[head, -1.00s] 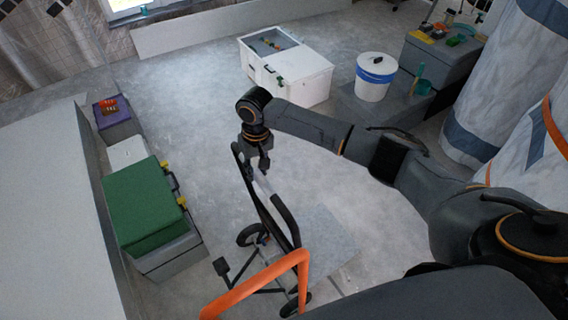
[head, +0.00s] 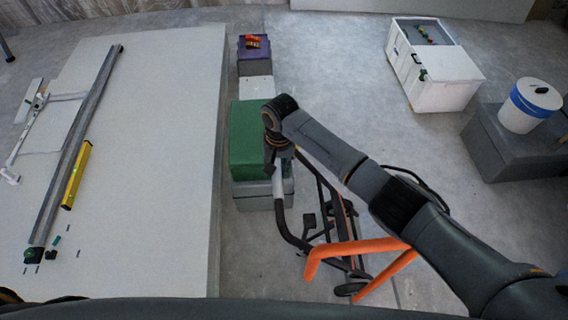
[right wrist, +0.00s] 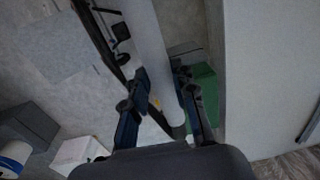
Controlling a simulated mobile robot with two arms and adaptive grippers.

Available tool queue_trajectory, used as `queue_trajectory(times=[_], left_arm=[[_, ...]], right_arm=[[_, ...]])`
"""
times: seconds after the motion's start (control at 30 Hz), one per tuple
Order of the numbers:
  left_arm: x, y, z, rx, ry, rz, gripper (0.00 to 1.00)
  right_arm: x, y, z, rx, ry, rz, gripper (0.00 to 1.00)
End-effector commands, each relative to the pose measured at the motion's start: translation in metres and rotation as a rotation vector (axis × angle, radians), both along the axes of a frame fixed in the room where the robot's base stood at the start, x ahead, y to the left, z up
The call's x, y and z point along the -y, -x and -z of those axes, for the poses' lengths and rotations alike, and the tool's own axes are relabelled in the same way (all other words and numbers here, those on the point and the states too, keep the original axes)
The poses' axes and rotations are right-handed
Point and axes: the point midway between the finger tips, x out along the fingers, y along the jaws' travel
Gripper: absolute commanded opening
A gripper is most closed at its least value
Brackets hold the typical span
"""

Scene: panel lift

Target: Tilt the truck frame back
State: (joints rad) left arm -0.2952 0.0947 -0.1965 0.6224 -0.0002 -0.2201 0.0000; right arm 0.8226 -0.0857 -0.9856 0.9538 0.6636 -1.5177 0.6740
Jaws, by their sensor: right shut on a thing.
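The truck frame (head: 343,212) is a dark tubular frame with orange bars (head: 367,246) and small black wheels at its foot, low in the middle of the head view. It leans at a slant. My right gripper (head: 279,160) is at its upper end, shut on a light grey tube of it. In the right wrist view the tube (right wrist: 150,40) runs between the two fingers of the gripper (right wrist: 162,84). My right forearm hides part of the frame's right side. My left gripper is in neither current view.
A green case (head: 247,140) on grey boxes stands just behind the gripper. A large pale panel (head: 165,180) lies left, with a yellow level (head: 77,175) on it. A white cooler (head: 435,75) and a bucket (head: 527,108) stand back right. The floor between is clear.

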Motion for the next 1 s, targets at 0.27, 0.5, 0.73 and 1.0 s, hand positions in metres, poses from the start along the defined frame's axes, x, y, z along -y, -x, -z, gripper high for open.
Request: queue_trajectory(times=[0.27,0.5,0.73,1.0], left_arm=[[0.018,0.006,0.004,-0.008,0.021,-0.003,0.36],[0.019,0.006,0.005,-0.008,0.023,0.000,0.36],[0.015,0.007,0.005,-0.009,0.017,0.001,0.36],[0.008,0.007,0.004,-0.009,0.010,-0.003,0.36]], right_arm=[[-0.011,0.003,0.008,0.005,-0.013,-0.003,0.00],[-0.008,0.004,0.011,0.001,-0.007,-0.002,0.00],[-0.007,0.004,0.011,0.000,-0.005,-0.001,0.50],[-0.008,0.003,0.007,0.002,-0.006,-0.001,0.50]])
